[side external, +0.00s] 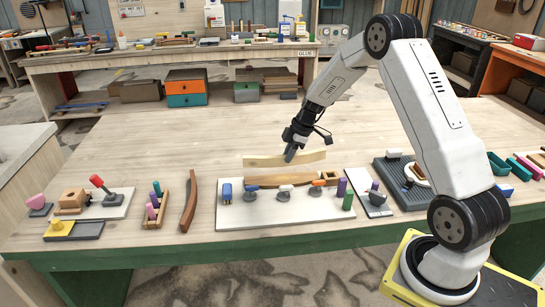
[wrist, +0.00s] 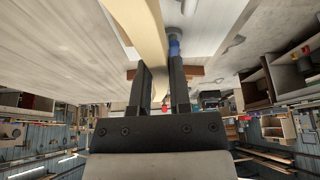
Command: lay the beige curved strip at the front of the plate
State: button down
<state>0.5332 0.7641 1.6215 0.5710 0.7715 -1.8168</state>
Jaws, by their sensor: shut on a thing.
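The beige curved strip (side external: 260,161) is held in my gripper (side external: 289,157), gripped near its middle. It appears raised above the back of the white plate (side external: 285,214), roughly level and running left to right. In the wrist view the strip (wrist: 148,30) runs between the two dark fingers (wrist: 160,90), which are closed on it. A brown curved strip (side external: 270,181) lies on the plate, below and in front of the beige one in the side view. Bare plate shows along its front edge.
Several grey clamps (side external: 284,193) stand along the plate, with a blue block (side external: 227,191) at left and purple (side external: 341,187) and green (side external: 348,200) pegs at right. A loose brown strip (side external: 189,200) and a peg rack (side external: 155,207) lie to the left. A grey tray (side external: 408,185) stands right.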

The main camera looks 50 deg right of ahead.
jog(key=shift+a, duration=0.1)
dwell(0.4)
jog(key=s+a, duration=0.9)
jog(key=shift+a+f+m, duration=0.15)
jog(key=shift+f+m, duration=0.1)
jog(key=shift+m, duration=0.15)
jog(key=shift+f, duration=0.2)
jog(key=shift+f, duration=2.65)
jog(key=shift+f, duration=1.8)
dwell(0.3)
jog(key=shift+c, duration=2.4)
grip_release()
